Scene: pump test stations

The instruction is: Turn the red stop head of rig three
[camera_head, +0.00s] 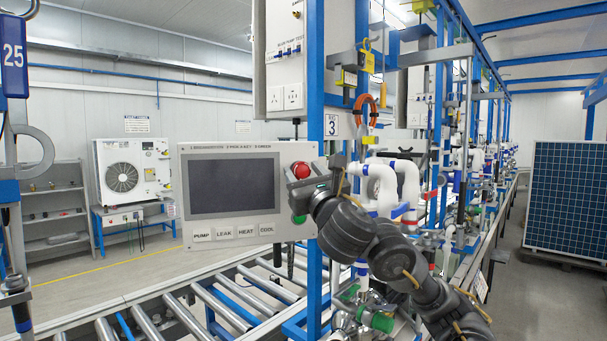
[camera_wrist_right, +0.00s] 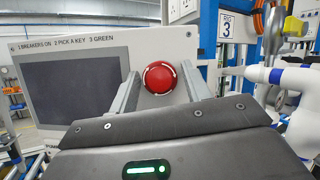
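The red stop head (camera_head: 301,170) is a round red button at the upper right of the grey panel with a dark screen (camera_head: 236,186). A sign reading RIG 3 (camera_head: 331,125) hangs on the blue post beside it. My right gripper (camera_head: 312,172) is at the panel's right edge, at the stop head. In the right wrist view the red stop head (camera_wrist_right: 168,82) shows between the two grey fingers of my right gripper (camera_wrist_right: 160,74). The fingers are spread, with a visible gap on each side of it. Whether they reach around its rim cannot be told. My left gripper is not in view.
Buttons PUMP, LEAK, HEAT and COOL (camera_head: 234,233) line the panel's bottom. White pipes (camera_head: 382,185) stand close to the right of my arm. A roller conveyor (camera_head: 215,305) runs below the panel. A white breaker box (camera_head: 285,60) hangs above it.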

